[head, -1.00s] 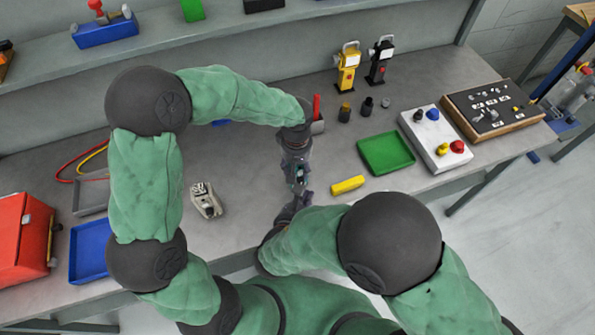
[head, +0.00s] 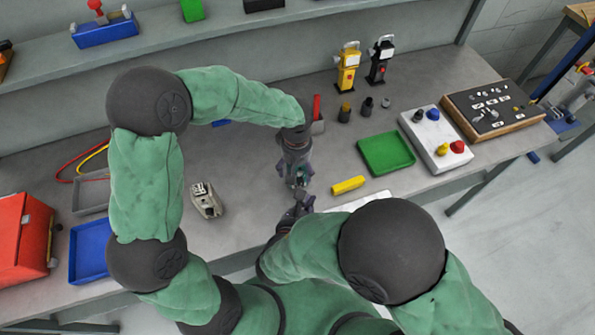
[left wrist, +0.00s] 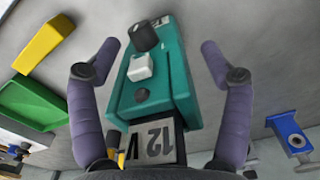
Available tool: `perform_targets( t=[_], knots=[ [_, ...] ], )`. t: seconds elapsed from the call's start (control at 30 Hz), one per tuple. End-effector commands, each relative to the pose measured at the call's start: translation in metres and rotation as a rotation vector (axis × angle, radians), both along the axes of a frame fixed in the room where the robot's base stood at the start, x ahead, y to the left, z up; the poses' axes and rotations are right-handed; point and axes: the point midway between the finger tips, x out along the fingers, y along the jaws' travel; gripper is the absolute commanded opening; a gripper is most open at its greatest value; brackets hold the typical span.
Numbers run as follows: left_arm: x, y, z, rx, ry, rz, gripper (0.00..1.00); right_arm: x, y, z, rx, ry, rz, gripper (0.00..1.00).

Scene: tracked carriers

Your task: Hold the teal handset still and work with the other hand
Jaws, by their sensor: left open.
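The teal handset (left wrist: 162,80) lies between the two fingers of my left gripper (left wrist: 160,50) in the left wrist view. It has a black knob, a white square button and a dark round button. A plate marked "12 V" (left wrist: 155,141) shows at its lower end. The left fingers are spread, with gaps on both sides of the handset. In the head view my left gripper (head: 298,177) points down over the bench, and only a bit of teal shows there. My right gripper (head: 302,199) is just below it, close to the handset; its fingers are too small to read.
A yellow block (head: 348,185) and a green tray (head: 386,153) lie to the right. Beyond are a white button box (head: 436,138) and a dark switch panel (head: 492,106). A beige device (head: 206,201) and blue tray (head: 90,251) are left. A pale flat patch borders my right arm.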

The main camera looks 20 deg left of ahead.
Motion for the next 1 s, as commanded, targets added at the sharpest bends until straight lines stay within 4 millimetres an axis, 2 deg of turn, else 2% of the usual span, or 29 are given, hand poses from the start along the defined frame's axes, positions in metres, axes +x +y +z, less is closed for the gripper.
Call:
perform_targets(
  t=[0.27, 0.37, 0.7, 0.83, 1.0],
  knots=[
    [0.002, 0.000, 0.009, 0.000, -0.005, 0.001, 0.79, 0.000, 0.000, 0.000, 0.000, 0.000, 0.000, 0.00],
    [0.002, 0.000, 0.023, 0.000, -0.007, 0.002, 0.79, 0.000, 0.000, 0.000, 0.000, 0.000, 0.000, 0.00],
    [0.002, 0.000, 0.089, -0.002, -0.006, 0.000, 0.79, 0.000, 0.000, 0.000, 0.000, 0.000, 0.000, 0.00],
    [0.001, 0.000, 0.106, 0.000, -0.005, 0.000, 0.79, 0.000, 0.000, 0.000, 0.000, 0.000, 0.000, 0.00],
    [0.001, 0.000, 0.119, -0.001, -0.002, 0.000, 0.79, 0.000, 0.000, 0.000, 0.000, 0.000, 0.000, 0.00]
  ],
)
